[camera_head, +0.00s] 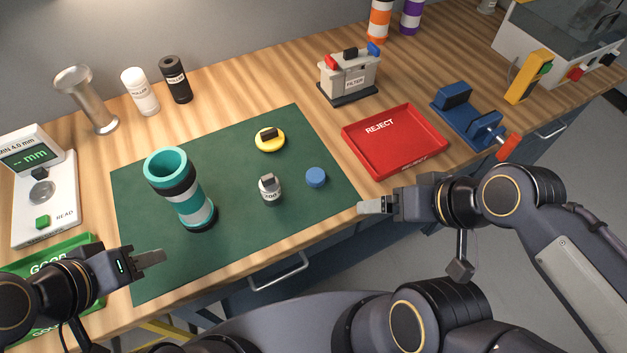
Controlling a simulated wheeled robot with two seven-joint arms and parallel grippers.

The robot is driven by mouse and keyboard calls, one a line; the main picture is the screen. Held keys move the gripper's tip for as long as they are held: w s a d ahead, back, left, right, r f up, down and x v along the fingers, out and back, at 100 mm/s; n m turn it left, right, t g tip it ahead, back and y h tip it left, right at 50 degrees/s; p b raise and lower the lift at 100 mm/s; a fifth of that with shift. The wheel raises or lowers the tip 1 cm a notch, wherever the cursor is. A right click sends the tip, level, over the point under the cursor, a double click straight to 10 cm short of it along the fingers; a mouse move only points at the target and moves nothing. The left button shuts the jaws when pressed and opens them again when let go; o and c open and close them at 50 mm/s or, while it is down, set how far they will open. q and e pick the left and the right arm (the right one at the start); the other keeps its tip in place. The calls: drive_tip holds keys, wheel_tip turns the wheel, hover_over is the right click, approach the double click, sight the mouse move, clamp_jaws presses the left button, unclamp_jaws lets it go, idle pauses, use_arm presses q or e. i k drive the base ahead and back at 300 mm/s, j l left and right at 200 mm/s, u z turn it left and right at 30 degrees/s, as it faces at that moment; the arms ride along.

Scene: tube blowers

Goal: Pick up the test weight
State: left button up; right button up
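The test weight appears to be the small pale cylinder (270,190) with a grey top and a printed label, standing upright on the green mat (240,250). My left gripper (150,258) is over the mat's left front, well left of the weight and apart from it. My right gripper (374,207) is at the mat's right front corner, to the right of the weight and apart from it. Nothing shows in either gripper. The fingers overlap in this view, so I cannot tell their opening.
A teal and black tube (183,190) stands on the mat left of the weight. A red reject tray (395,142) is beyond the mat's right edge. The mat in front of the weight is clear.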

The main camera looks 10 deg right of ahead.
sight(269, 185)
drive_tip(key=l+u, duration=0.2)
drive_tip(key=l, duration=0.5)
drive_tip(key=l+u, duration=0.2)
drive_tip(key=l, duration=0.5)
drive_tip(key=k+l+u, duration=0.2)
drive_tip(key=l, duration=0.5)
drive_tip(key=i, duration=0.1)
